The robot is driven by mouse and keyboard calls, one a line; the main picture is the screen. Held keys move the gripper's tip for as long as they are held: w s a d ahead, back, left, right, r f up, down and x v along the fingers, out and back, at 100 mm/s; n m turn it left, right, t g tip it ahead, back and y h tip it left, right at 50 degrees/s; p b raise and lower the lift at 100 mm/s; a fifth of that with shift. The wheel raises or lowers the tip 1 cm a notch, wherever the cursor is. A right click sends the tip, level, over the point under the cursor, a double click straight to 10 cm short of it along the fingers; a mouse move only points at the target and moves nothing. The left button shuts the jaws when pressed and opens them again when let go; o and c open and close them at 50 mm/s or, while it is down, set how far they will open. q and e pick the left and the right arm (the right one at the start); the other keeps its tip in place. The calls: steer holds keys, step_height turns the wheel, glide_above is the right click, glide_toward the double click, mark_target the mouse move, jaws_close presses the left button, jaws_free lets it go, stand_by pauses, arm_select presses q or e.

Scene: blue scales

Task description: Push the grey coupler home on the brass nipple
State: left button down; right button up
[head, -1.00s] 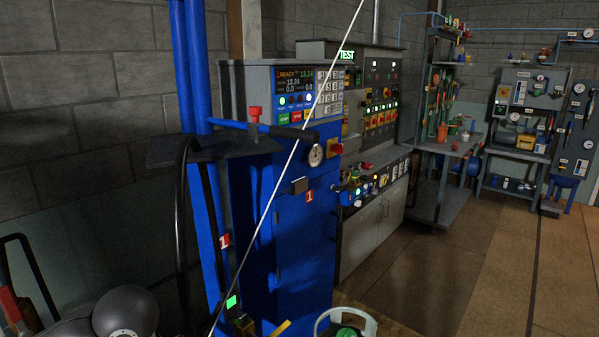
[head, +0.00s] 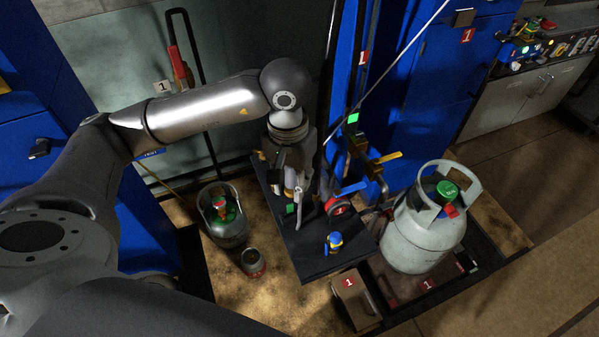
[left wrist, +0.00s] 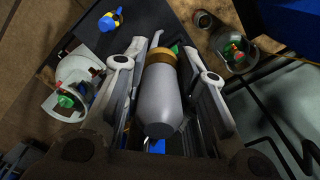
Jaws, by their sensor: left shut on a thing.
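My left gripper (head: 298,192) reaches down over a black shelf in the head view, partly hidden by its own wrist. In the left wrist view the left gripper (left wrist: 170,45) has a finger on each side of the grey coupler (left wrist: 161,100). It is a smooth grey cylinder with a brass-coloured band at its far end, and the fingers are shut on it. I cannot tell whether this band belongs to the coupler or to the brass nipple. I cannot make out the nipple separately. My right gripper is not in view.
A blue and yellow fitting (head: 334,242) sits on the black shelf (head: 310,262). A large grey gas cylinder (head: 420,235) stands right, a smaller one (head: 226,232) left, beside a small cup (head: 252,262).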

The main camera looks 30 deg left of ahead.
arm_select(q)
steer(key=w+a+f+b, duration=0.3)
steer(key=w+a+f, duration=0.6)
steer(key=w+a, duration=0.3)
steer(key=shift+t, duration=0.4)
steer(key=shift+s+b, duration=0.1)
steer(key=shift+b, duration=0.35)
steer(key=shift+f+b, duration=2.45)
steer(key=shift+f, duration=0.5)
steer(key=shift+b, duration=0.3)
